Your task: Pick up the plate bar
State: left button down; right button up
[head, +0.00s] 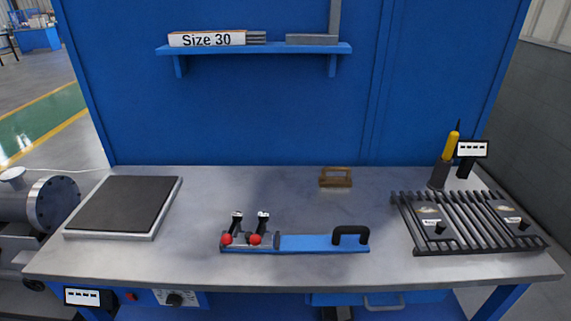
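A flat blue bar (312,243) lies on the front middle of the workbench, long side left to right. A black arched handle (350,234) stands on its right end. At its left end are two clamp-like fittings with red knobs (254,239) and dark upright tips, over a grey cylindrical part. This blue bar looks like the plate bar, but no label on it confirms that. Neither of my grippers is in view, and nothing touches the bar.
A dark-topped plate (124,204) lies at the left. A slatted black rack (470,222) fills the right, with a yellow-handled tool (450,148) behind it. A wooden block (336,177) sits at the back. A blue shelf (255,49) holds a "Size 30" box (206,39).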

aim_at(344, 239)
jog(key=i+j, duration=0.15)
jog(key=j, duration=0.25)
jog(key=i+j, duration=0.1)
jog(key=j, duration=0.3)
jog(key=i+j, duration=0.15)
jog(key=j, duration=0.25)
jog(key=i+j, duration=0.15)
jog(key=j, duration=0.25)
jog(key=z, duration=2.3)
